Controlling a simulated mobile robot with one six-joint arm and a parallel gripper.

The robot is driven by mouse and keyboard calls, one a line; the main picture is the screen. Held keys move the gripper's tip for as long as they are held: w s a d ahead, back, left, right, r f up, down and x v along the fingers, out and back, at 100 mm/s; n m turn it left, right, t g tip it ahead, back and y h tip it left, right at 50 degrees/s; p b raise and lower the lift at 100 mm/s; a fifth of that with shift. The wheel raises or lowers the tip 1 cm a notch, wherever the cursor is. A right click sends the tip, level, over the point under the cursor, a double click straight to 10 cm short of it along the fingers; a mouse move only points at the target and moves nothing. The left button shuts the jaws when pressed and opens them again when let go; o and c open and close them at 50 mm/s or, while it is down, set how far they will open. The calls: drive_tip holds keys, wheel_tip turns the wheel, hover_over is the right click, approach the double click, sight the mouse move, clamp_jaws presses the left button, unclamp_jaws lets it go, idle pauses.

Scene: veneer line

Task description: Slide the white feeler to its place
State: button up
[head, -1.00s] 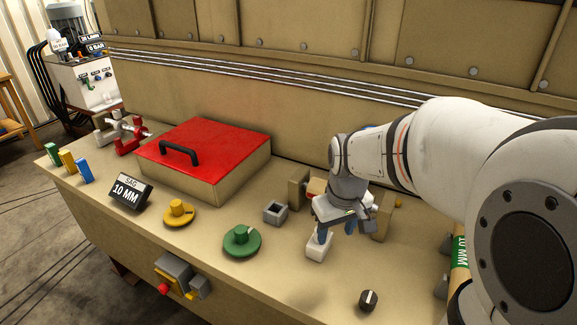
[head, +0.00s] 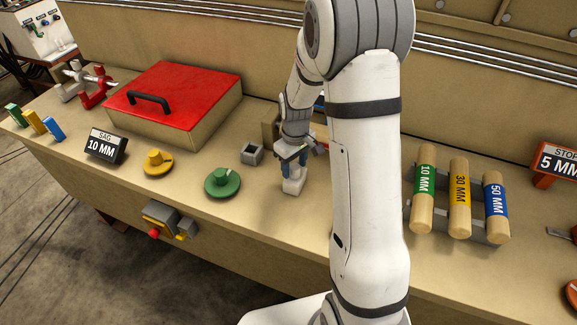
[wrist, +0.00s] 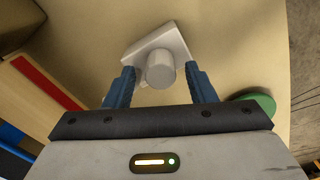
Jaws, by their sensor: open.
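The white feeler (head: 294,181) is a pale block with a round knob, standing on the bench top below my gripper (head: 293,163). In the wrist view, the feeler (wrist: 155,45) has its round knob between the two blue fingers of my gripper (wrist: 161,85). The fingers are apart, with a gap to the knob on each side. In the head view my arm hides the bench just right of the feeler.
A small grey square socket (head: 252,153) and a green dial (head: 222,182) lie left of the feeler. A red-lidded box (head: 180,95) stands behind them. Labelled rollers (head: 459,195) lie right of my arm. The bench's front edge is near.

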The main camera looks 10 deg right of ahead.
drive_tip(key=shift+f, duration=0.75)
drive_tip(key=shift+c, duration=0.5)
clamp_jaws()
